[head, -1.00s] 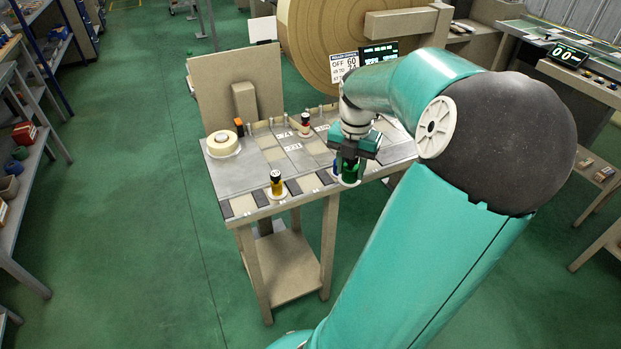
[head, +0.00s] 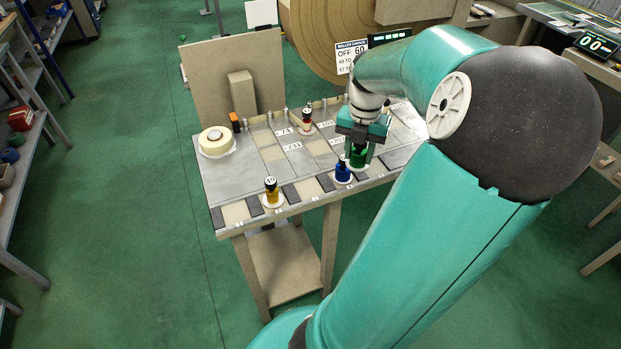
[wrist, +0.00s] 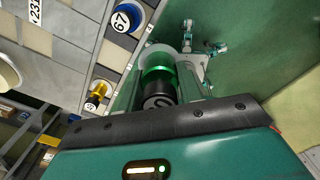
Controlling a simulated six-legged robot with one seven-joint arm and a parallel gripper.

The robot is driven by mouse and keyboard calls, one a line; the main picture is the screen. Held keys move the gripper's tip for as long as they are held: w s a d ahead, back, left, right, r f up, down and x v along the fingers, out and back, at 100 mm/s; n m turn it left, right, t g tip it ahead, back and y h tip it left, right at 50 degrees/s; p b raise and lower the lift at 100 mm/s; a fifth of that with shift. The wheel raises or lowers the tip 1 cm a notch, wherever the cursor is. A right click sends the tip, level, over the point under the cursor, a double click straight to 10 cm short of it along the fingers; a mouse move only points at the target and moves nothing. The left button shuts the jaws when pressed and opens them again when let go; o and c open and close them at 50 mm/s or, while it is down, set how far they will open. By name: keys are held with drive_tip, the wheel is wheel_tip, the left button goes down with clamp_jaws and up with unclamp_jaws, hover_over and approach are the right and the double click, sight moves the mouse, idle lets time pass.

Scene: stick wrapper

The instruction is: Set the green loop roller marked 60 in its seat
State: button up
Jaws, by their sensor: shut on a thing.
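The green roller (head: 358,158) has a black top and a pale round base. My gripper (head: 360,146) is shut on it from above, near the right part of the bench's front edge. The roller also shows between my fingers in the wrist view (wrist: 158,72). The bench top (head: 217,182) has grey strips marked with numbers such as 71, 109 and 231. Which strip or position is the roller's seat is not clear; my gripper and arm hide part of the bench.
A blue roller (head: 342,173) stands just left of the green one; its top reads 67 in the wrist view (wrist: 127,17). A yellow roller (head: 271,192) stands farther left, a red one (head: 306,120) at the back.

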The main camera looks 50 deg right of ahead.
drive_tip(key=w+a+f, duration=0.1)
drive_tip(key=w+f, duration=0.1)
drive_tip(key=w, duration=0.1)
drive_tip(key=w+a+f, duration=0.2)
drive_tip(key=w+f, duration=0.1)
drive_tip(key=w, duration=0.1)
drive_tip(key=w+a+f, duration=0.1)
drive_tip(key=w+f, duration=0.2)
drive_tip(key=shift+w+a, duration=0.25)
drive_tip(key=shift+w+f, duration=0.3)
drive_tip(key=shift+f, duration=0.2)
drive_tip(key=shift+w+a+f, duration=0.1)
drive_tip(key=shift+f, duration=1.45)
drive_tip(key=shift+f, duration=0.15)
drive_tip(key=o, duration=1)
drive_tip(key=shift+o, duration=0.2)
wheel_tip(320, 180, up, 12)
